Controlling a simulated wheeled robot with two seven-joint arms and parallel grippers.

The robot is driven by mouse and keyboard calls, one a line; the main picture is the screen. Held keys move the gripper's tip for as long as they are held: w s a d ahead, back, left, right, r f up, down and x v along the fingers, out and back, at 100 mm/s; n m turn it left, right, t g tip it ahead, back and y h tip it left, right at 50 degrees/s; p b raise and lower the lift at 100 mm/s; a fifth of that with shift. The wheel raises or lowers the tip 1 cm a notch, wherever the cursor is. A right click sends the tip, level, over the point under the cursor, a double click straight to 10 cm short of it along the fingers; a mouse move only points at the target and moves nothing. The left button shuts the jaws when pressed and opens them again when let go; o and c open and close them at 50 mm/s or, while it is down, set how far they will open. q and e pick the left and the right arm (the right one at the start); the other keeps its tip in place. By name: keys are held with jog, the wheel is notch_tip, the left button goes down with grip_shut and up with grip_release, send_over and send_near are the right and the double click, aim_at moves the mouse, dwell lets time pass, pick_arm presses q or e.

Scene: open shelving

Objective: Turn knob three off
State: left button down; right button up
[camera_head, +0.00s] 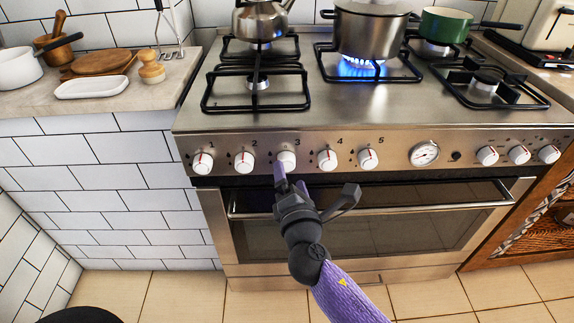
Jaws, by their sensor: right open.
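Knob three (286,158) is a white knob under the number 3 on the stove's steel front panel. My right gripper (314,184) is just below and in front of it, with its jaws spread apart and nothing between them. Its left finger points up at the knob and covers its lower part; I cannot tell whether they touch. The knob's pointer is not clear enough to read. A blue flame (361,67) burns under the large steel pot (371,29) on the middle burner. My left gripper is not in view.
Knob two (245,161) and knob four (327,159) flank knob three closely. The oven handle (400,205) runs below the panel, behind my gripper. A kettle (260,20) and a green pot (445,24) stand on the stove. The floor in front is clear.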

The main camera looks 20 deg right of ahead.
aim_at(288, 167)
jog(key=shift+w+d+b, duration=0.2)
jog(key=shift+w, duration=0.75)
jog(key=shift+w+d+b, duration=0.15)
jog(key=shift+w+b, duration=0.05)
jog(key=shift+w, duration=0.75)
jog(key=shift+f, duration=0.1)
grip_shut()
